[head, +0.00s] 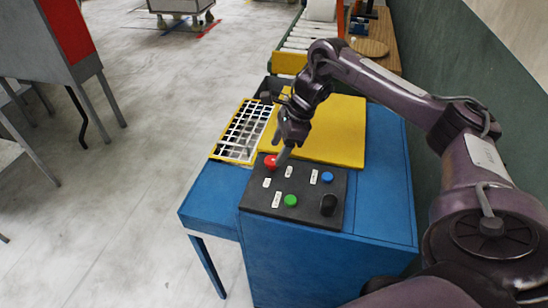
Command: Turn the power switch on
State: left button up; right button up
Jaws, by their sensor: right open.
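A dark control panel (308,215) lies on the top of a blue cabinet. It has a red button (270,162), a blue button (327,177), a green button (290,201) and a black knob (328,204), with small white labels too small to read. I cannot tell from the labels which control is the power switch. My right gripper (284,154) points down over the far left part of the panel, just right of the red button. I cannot tell whether it touches the panel. It is open and nothing shows in it. My left gripper is not in view.
The blue cabinet (320,262) carries a yellow plate (335,135) behind the panel and a yellow-framed white grid (240,133) at left. A roller conveyor (300,38) and wooden table stand behind. A green wall is close at right. The floor at left is mostly open.

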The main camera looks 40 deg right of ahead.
aim_at(272, 159)
jog(key=shift+p+x, duration=0.45)
jog(key=shift+x, duration=1.35)
jog(key=c, duration=1)
